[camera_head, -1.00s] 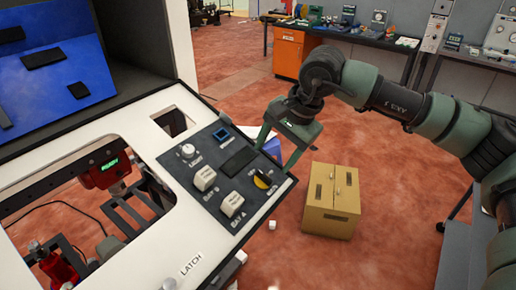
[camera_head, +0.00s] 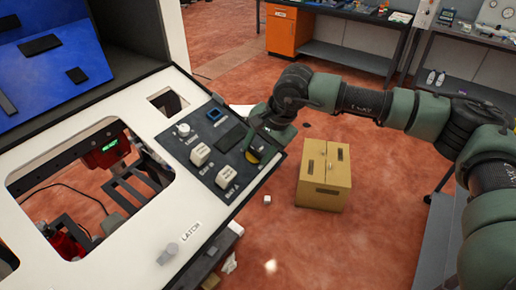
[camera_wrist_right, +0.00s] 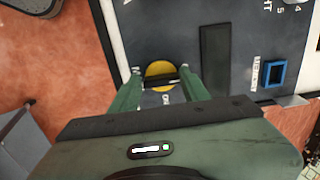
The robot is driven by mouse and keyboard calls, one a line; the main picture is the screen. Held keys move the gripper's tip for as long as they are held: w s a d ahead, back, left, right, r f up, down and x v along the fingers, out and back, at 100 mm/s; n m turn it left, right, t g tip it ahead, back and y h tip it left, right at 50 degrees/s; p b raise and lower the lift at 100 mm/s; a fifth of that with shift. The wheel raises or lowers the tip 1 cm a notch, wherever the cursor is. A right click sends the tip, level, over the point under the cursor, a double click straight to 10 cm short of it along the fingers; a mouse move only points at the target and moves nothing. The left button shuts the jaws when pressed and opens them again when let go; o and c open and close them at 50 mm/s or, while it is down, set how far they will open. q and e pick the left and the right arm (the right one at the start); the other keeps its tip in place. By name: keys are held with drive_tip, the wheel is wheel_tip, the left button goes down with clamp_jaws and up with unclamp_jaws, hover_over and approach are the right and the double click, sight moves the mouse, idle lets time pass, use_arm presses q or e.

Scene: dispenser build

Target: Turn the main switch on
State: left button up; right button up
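The main switch is a round yellow knob with a black bar handle on the dark control panel; it shows in the wrist view (camera_wrist_right: 160,70) and, partly hidden, in the head view (camera_head: 252,157). My right gripper (camera_head: 259,145) is at the panel's right edge, over the knob. In the wrist view my right gripper (camera_wrist_right: 159,82) has its fingers apart, one on each side of the knob, with the bar crosswise between them. I cannot tell whether the fingertips touch the bar. My left gripper is not in view.
A cardboard box (camera_head: 323,175) stands on the floor to the right. An orange cabinet (camera_head: 288,33) is at the back.

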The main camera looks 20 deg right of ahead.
drive_tip(key=shift+f, duration=0.1)
drive_tip(key=c, duration=0.7)
drive_tip(key=shift+f+m+b, duration=0.25)
drive_tip(key=shift+m+b, duration=0.15)
drive_tip(key=shift+b, duration=0.5)
drive_tip(key=m+b, duration=0.7)
drive_tip(key=b, duration=0.3)
drive_tip(key=shift+w+f, duration=0.1)
drive_tip(key=shift+f, duration=0.05)
drive_tip(key=m+b, duration=0.3)
drive_tip(key=m, duration=0.2)
drive_tip(key=shift+b, duration=0.35)
drive_tip(key=shift+m+b, duration=0.65)
drive_tip(key=shift+m, duration=0.55)
drive_tip(key=shift+m+b, duration=0.55)
drive_tip(key=shift+m, duration=0.95)
